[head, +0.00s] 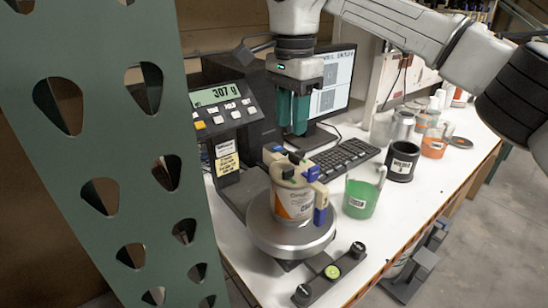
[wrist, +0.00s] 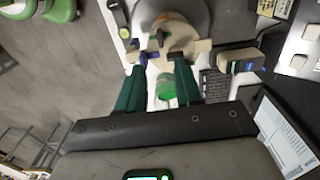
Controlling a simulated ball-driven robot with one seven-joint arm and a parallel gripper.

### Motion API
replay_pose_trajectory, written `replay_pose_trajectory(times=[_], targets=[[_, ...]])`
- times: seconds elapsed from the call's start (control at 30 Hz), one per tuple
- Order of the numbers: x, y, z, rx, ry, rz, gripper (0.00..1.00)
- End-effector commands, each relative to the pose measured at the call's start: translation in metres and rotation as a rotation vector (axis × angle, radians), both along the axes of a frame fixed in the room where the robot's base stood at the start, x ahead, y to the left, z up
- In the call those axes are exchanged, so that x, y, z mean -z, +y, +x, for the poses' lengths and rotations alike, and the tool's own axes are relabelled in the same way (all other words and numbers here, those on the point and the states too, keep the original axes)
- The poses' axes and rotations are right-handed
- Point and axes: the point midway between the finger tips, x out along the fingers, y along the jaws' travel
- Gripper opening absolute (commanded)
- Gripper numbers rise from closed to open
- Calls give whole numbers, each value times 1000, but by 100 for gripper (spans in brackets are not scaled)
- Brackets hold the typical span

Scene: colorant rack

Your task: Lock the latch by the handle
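A labelled can (head: 292,200) stands upright on a round metal plate (head: 290,240) in the head view. A beige fixture with blue ends (head: 320,208) and dark knobs sits around its top; it also shows beyond my fingers in the wrist view (wrist: 178,35). I cannot tell for sure which part is the latch handle or whether the latch is locked. My gripper (head: 294,130) hangs above and slightly behind the can, its green fingers pointing down. In the wrist view the fingers (wrist: 160,75) are apart with nothing held between them. They appear clear of the fixture.
A scale display (head: 217,94) reading 307 g stands at left, with a monitor (head: 335,78) and keyboard (head: 345,157) behind. A green cup (head: 361,197) and black cup (head: 402,161) stand right of the can. A green perforated upright (head: 110,150) fills the left foreground.

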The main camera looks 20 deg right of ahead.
Motion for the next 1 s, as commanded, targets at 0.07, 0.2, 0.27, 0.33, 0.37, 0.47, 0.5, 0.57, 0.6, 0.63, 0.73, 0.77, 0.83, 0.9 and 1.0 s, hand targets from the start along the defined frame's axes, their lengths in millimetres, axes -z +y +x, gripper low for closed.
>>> replay_pose_trajectory(times=[0.07,0.2,0.27,0.33,0.37,0.47,0.5,0.57,0.6,0.63,0.73,0.77,0.83,0.9,1.0], targets=[[8,0,0,0,3,0,35],[30,1,-1,-2,4,4,35],[41,1,-1,-2,4,3,35],[53,1,-1,-3,3,5,35],[59,1,-1,-2,4,5,35],[76,1,-1,-1,4,5,35],[81,1,-1,-1,2,4,35],[89,1,-1,-1,2,4,35],[93,1,-1,-1,2,4,35],[96,1,-1,-1,1,4,35],[102,1,-1,-1,0,4,35],[103,1,-1,-1,0,4,35],[105,1,-1,-1,-1,4,35],[105,1,-1,-1,-1,4,35],[105,1,-1,-1,-1,4,35]])
